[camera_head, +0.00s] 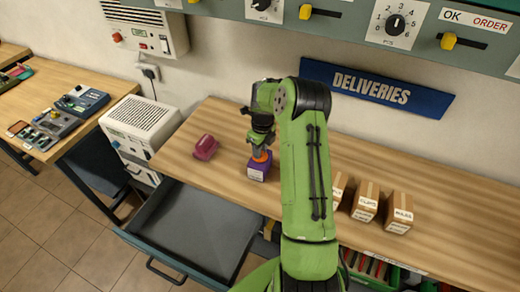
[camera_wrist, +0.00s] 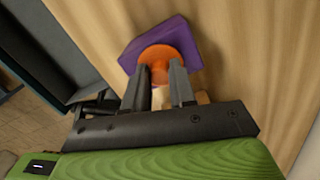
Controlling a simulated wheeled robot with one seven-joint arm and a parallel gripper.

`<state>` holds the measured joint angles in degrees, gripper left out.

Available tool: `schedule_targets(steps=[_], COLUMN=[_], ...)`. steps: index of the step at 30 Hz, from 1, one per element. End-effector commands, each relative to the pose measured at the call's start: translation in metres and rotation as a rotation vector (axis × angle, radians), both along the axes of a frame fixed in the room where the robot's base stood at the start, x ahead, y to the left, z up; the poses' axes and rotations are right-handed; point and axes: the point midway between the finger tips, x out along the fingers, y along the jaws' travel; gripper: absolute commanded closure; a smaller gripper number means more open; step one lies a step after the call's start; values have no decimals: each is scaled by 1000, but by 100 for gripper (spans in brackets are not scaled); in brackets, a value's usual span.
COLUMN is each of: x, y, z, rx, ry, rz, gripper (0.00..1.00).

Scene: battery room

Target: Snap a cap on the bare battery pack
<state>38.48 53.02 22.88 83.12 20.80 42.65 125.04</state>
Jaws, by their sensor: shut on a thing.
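A purple block-shaped battery pack (camera_head: 257,173) with a white label stands on the wooden bench. Its purple top also shows in the wrist view (camera_wrist: 186,36). An orange round cap (camera_head: 263,156) is over the top of the pack, and it shows in the wrist view (camera_wrist: 160,50) within the pack's outline. My gripper (camera_head: 262,150) points down above the pack and is shut on the cap's knob; its two fingers also show in the wrist view (camera_wrist: 160,75). I cannot tell whether the cap is seated or just above the pack.
A dark pink block (camera_head: 205,147) lies left of the pack. An open, empty-looking drawer (camera_head: 205,228) juts out below the bench (camera_head: 440,215). Several cardboard boxes (camera_head: 367,201) stand to the right, partly behind my arm. The bench's far right is clear.

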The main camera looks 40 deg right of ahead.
Motion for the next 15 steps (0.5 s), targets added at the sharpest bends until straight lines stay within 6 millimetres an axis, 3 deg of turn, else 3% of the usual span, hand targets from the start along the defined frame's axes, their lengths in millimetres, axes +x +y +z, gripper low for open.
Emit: schedule_targets(steps=[8, 9, 15], x=[0, 0, 0], y=[0, 0, 0], z=[0, 0, 0], rx=[0, 0, 0], ry=[0, 0, 0], rz=[0, 0, 0], gripper=[100, 73, 45])
